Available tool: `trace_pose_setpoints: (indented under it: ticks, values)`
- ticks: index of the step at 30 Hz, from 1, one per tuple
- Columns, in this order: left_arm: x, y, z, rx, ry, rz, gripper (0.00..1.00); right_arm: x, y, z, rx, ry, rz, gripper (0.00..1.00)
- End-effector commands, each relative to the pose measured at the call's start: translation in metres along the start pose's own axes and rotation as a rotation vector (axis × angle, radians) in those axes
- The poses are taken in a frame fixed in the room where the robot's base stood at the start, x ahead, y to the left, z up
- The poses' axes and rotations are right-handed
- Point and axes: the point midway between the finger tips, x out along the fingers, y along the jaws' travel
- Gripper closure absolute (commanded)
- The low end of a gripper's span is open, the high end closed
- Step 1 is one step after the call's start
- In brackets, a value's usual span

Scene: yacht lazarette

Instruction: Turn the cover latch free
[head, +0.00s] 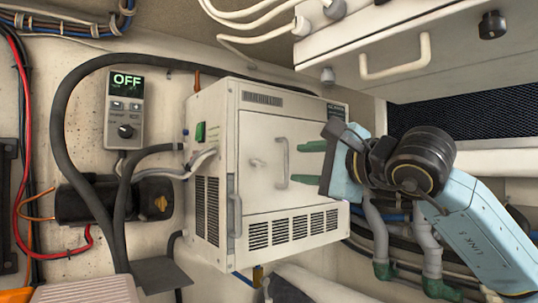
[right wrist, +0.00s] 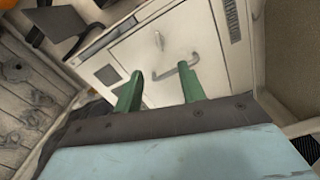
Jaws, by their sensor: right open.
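The white cabinet (head: 218,120) has a flat square cover (head: 262,128) on its front; the cover also shows in the right wrist view (right wrist: 130,50). A small light-coloured latch (head: 257,163) sits on the cover, left of an upright bar handle (head: 282,175). The right wrist view shows the latch (right wrist: 158,40) and handle (right wrist: 178,68) too. My right gripper (head: 302,159) has its green fingers apart, pointing at the handle from the right in the head view. In the right wrist view the open fingers (right wrist: 161,80) have nothing between them. I cannot tell the exact gap to the handle. My left gripper is not in view.
A control box (head: 124,110) reading "OFF" hangs on the wall at left, above a black motor-like unit (head: 112,202). Thick dark hoses run between there and the cabinet. A grey locker (head: 400,62) with a handle overhangs at upper right. Pipes (head: 425,235) run below my right arm.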

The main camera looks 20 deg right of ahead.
Motion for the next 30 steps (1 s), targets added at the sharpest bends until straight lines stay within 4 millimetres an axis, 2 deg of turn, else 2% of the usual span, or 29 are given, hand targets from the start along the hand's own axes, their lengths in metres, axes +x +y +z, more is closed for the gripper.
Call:
trace_pose_setpoints:
  ticks: [15,21,30]
  values:
    - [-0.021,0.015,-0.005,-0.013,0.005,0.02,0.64,0.101,-0.001,0.001,0.003,0.001,0.001,0.6]
    - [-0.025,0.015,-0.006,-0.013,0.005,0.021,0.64,0.12,0.0,0.001,0.002,0.0,0.0,0.6]
    - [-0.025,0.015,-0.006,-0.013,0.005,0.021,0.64,0.124,0.001,0.0,0.001,0.001,-0.001,0.6]
